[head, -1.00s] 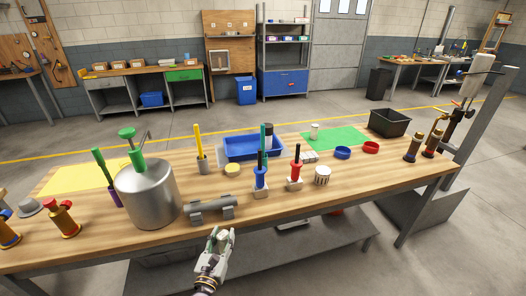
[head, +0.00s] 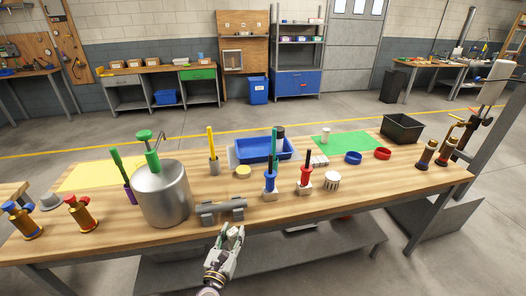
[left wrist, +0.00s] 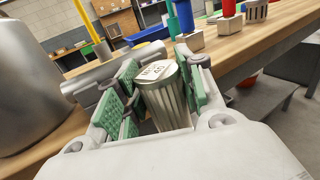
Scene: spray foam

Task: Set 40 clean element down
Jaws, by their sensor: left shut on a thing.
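In the head view my left gripper (head: 231,236) is at the table's front edge, just in front of a grey horizontal cylinder fixture (head: 222,210). The held element is hardly visible there. Another white pleated element (head: 332,181) stands on the table to the right. My right gripper is not in view.
A large metal canister (head: 163,195) stands left of the fixture. Blue (head: 270,182) and red (head: 305,180) upright tools stand to the right. Behind are a blue tray (head: 262,150), a green mat (head: 350,138) and a black bin (head: 402,128). The yellow mat (head: 98,176) has bare area.

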